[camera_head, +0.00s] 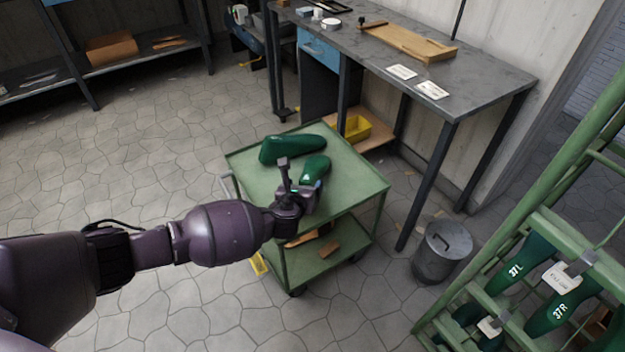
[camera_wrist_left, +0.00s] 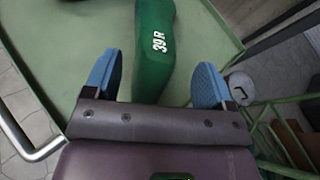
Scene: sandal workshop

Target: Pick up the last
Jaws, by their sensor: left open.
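Two dark green shoe lasts lie on the top of the green cart. One last (camera_head: 292,149) lies near the cart's back edge. The other last (camera_head: 316,168) is partly hidden behind my left gripper (camera_head: 300,182). In the left wrist view, a green last (camera_wrist_left: 154,50) marked "39R" lies between and just beyond the blue fingertips. My left gripper (camera_wrist_left: 158,82) is open there, with one finger to each side of the last. Whether the fingers touch it I cannot tell. My right gripper is not in view.
The green cart (camera_head: 358,191) has a lower shelf with brown pieces. A grey workbench (camera_head: 480,75) stands behind it, and a metal bin (camera_head: 441,250) to its right. A green rack (camera_head: 480,262) holding lasts marked 37L and 37R stands at the right. Floor at the left is clear.

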